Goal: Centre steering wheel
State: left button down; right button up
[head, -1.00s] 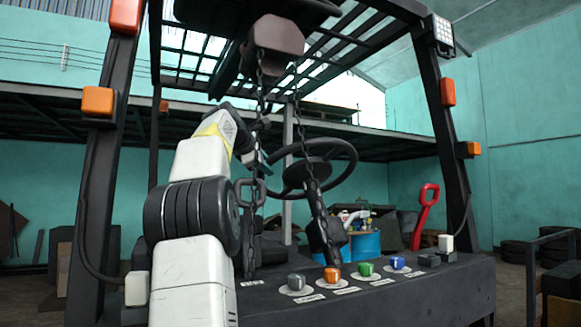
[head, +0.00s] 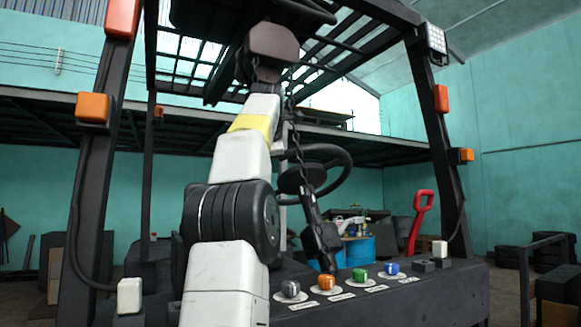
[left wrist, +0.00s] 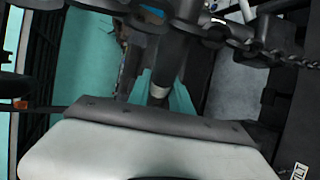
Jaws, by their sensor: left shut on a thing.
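The steering wheel (head: 303,179), black with a dark hub, stands tilted on its column behind the dashboard in the head view. My left arm rises in front of its left side and hides that part of the rim. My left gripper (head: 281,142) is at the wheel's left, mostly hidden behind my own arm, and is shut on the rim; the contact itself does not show. In the left wrist view dark bars and a column (left wrist: 160,85) show beyond the pale body at the bottom. My right gripper is not in view.
A hanging chain (head: 291,110) runs down in front of the wheel, close to my left arm. Dark posts (head: 440,140) frame the cab.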

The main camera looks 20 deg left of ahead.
pick_arm(q)
jog(key=shift+d, duration=0.4)
jog(key=c, duration=1.2)
grip_release()
jog(key=shift+d, duration=0.1)
jog(key=shift+o, duration=0.2)
jog(key=shift+r, duration=0.1)
jog(key=shift+s+r, duration=0.1)
jog(key=shift+s, duration=0.05)
jog(key=v, duration=0.7)
jog(key=shift+d, duration=0.15)
jog(key=shift+s+r, duration=0.1)
